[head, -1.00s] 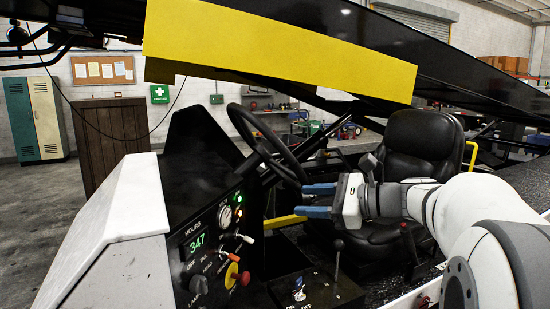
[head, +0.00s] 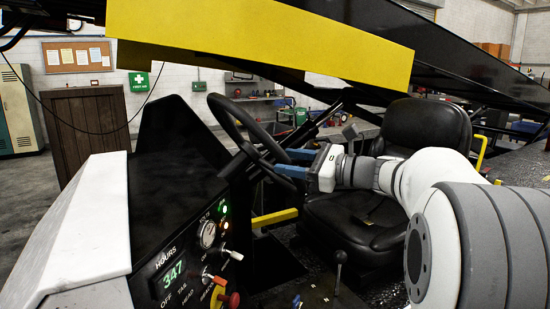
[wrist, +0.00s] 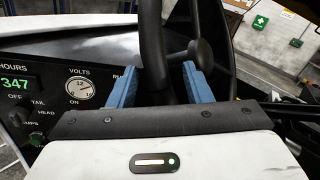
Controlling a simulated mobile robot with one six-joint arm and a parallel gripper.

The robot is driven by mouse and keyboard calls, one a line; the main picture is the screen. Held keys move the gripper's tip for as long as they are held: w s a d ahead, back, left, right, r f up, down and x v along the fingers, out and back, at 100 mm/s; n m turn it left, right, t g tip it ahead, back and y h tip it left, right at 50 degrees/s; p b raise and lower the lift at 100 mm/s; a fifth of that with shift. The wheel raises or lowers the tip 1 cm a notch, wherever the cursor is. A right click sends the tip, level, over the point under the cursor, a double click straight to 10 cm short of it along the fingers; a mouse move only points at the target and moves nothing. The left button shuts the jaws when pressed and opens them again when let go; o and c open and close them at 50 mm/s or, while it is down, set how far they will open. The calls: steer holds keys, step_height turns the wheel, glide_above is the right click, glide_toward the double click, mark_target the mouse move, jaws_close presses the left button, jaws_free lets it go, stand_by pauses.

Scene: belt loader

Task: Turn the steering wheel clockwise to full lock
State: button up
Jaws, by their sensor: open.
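The black steering wheel (head: 222,116) stands tilted on its column beside the dashboard in the head view. My gripper (head: 283,162) is at the wheel's right lower rim, its blue fingers pointing left. In the wrist view, the wheel rim (wrist: 152,45) runs between the two fingers of my gripper (wrist: 160,88), which are apart on either side of it. Gaps show beside the rim; I cannot tell whether either finger touches it. A round black part of the wheel (wrist: 200,52) shows just beyond the right finger.
The dashboard (head: 175,275) with gauge, switches and red knob is left of the column. The black seat (head: 425,135) is behind my gripper. A lever (head: 338,262) stands below it. A yellow beam (head: 260,40) crosses overhead.

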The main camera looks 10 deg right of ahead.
steer(key=shift+x, duration=1.85)
jaws_close()
steer(key=shift+s, duration=0.1)
